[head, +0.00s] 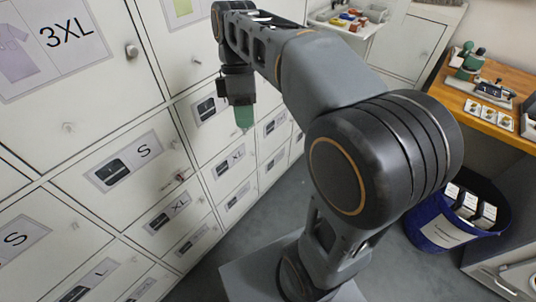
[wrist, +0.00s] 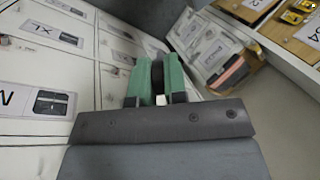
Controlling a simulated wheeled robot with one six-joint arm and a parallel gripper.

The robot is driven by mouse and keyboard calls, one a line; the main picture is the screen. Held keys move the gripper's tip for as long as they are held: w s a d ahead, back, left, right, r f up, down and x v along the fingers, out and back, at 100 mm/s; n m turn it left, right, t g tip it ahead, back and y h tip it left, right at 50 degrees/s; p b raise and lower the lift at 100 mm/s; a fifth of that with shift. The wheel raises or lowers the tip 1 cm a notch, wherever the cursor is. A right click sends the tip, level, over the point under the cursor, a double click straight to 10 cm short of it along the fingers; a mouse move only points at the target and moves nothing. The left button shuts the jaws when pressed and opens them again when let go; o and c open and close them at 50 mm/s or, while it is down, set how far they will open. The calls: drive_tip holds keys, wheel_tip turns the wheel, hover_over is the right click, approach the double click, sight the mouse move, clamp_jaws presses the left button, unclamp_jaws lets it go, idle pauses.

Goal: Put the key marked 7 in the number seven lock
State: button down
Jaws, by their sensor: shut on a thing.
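My gripper (head: 243,120) hangs in front of the white locker doors, at the upper middle of the head view. In the wrist view its green fingers (wrist: 158,82) are shut on a small dark object (wrist: 157,74). I cannot tell its full shape or read any mark on it, so I cannot confirm it is the key marked 7. One locker door marked S (head: 125,168) has a lock (head: 181,177) with something small and reddish at it. I cannot read a number seven on any lock.
White lockers with size labels fill the left. A wooden bench (head: 505,128) with a green machine (head: 470,62) stands at right. A blue bin (head: 432,232) holding several boxes (head: 487,216) stands below it. Grey floor (head: 240,248) lies clear between lockers and my base.

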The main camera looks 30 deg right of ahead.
drive_tip(key=w+d+f+m+t+y+b, duration=0.25)
drive_tip(key=w+f+m+y+b, duration=0.3)
drive_tip(key=f+m, duration=0.3)
drive_tip(key=w+d+f+m+t+y+b, duration=0.1)
drive_tip(key=w+f+m+t+y+b, duration=0.25)
drive_tip(key=w+f+m+y, duration=0.5)
drive_tip(key=w+d+f+m+t+h+b, duration=0.3)
drive_tip(key=d+f+m+t+h+b, duration=0.15)
drive_tip(key=d+f+t, duration=0.4)
drive_tip(key=w+d+f+m+t+h+b, duration=0.2)
drive_tip(key=d+f+m+t+h+b, duration=0.25)
drive_tip(key=f, duration=0.75)
drive_tip(key=w+a+m+t+y, duration=0.1)
drive_tip(key=w+a, duration=0.2)
drive_tip(key=w, duration=0.5)
drive_tip(key=shift+m, duration=0.3)
drive_tip(key=shift+w, duration=0.1)
drive_tip(key=shift+b, duration=1.75)
drive_tip(key=shift+w+a+b, duration=0.15)
drive_tip(key=shift+w+b, duration=0.2)
drive_tip(key=shift+b, duration=0.25)
idle(0.7)
